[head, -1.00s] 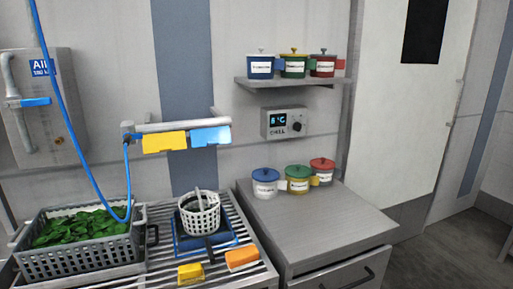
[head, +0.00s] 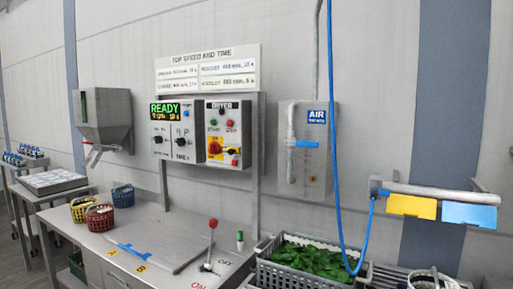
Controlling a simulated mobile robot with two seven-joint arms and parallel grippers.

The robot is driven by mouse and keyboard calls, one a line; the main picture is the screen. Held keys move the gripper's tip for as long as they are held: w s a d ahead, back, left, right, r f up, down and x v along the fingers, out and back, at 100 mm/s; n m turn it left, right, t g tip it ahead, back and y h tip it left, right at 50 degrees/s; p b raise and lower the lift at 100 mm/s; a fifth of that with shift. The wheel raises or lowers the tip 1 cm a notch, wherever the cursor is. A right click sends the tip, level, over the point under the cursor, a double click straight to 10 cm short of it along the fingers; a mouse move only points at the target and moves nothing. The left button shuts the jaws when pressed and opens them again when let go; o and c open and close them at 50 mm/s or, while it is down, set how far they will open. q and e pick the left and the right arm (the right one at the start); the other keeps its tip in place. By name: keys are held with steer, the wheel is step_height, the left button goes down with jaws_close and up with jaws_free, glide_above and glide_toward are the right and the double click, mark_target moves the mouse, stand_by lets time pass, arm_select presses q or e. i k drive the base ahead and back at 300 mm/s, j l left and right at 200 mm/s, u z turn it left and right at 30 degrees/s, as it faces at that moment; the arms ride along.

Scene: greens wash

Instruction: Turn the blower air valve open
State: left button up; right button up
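The air valve has a blue lever (head: 307,145) that points sideways to the right, across a grey vertical pipe (head: 291,165). It is mounted on a grey wall box (head: 318,180) with a blue AIR sign (head: 317,117) at its top. A blue hose (head: 335,190) hangs down in front of the box's right side and curves up to a wall-mounted bar (head: 425,191). The lever itself is uncovered. Neither of my grippers shows in the head view.
A grey crate of greens (head: 305,258) stands below the box. Left of it, a steel counter (head: 150,245) carries a red-knobbed lever (head: 210,245) and small baskets (head: 99,217). Dryer controls (head: 223,134) hang on the wall. Yellow (head: 412,206) and blue (head: 469,214) tags hang right.

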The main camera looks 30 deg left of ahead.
mark_target(306, 143)
steer(key=u, duration=0.85)
